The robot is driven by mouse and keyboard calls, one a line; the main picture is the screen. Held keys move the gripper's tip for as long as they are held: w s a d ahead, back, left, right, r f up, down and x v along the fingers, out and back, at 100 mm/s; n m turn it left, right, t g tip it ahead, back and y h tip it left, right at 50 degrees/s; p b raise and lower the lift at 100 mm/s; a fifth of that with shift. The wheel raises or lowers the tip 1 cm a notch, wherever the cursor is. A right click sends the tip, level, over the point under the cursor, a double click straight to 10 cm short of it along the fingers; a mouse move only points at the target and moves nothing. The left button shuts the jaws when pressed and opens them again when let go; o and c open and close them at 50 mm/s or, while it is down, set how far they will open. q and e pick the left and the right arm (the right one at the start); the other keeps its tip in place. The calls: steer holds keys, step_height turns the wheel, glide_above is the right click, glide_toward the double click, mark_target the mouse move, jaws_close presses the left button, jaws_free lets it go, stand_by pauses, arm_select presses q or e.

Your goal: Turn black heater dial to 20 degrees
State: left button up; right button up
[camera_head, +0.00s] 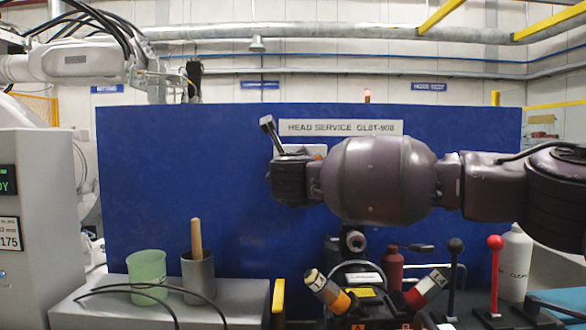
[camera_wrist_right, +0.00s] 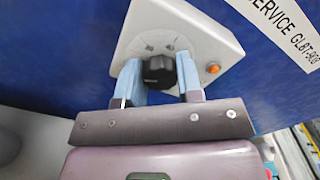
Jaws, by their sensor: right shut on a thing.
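The black heater dial (camera_wrist_right: 159,70) sits on a light grey control plate (camera_wrist_right: 205,32) in the right wrist view. Faint markings show around the dial, but I cannot read its setting. My right gripper (camera_wrist_right: 160,80) has a blue-padded finger on each side of the dial and is shut on it. In the head view my right gripper (camera_head: 271,136) reaches in from the right against the blue panel (camera_head: 190,165). There the dial is hidden behind the gripper and arm, and only a bit of the control plate (camera_head: 318,148) shows. My left gripper is not in view.
An orange lamp (camera_wrist_right: 212,69) sits right of the dial. A label (camera_head: 340,127) is above the arm. Below stand a green cup (camera_head: 147,274), a grey cup with a stick (camera_head: 198,275), black and red (camera_head: 495,243) levers and a white bottle (camera_head: 515,262).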

steer(key=shift+n, duration=0.8)
steer(key=o, duration=0.9)
steer(key=shift+s, duration=0.1)
steer(key=shift+s+p, duration=0.6)
steer(key=shift+s, duration=4.7)
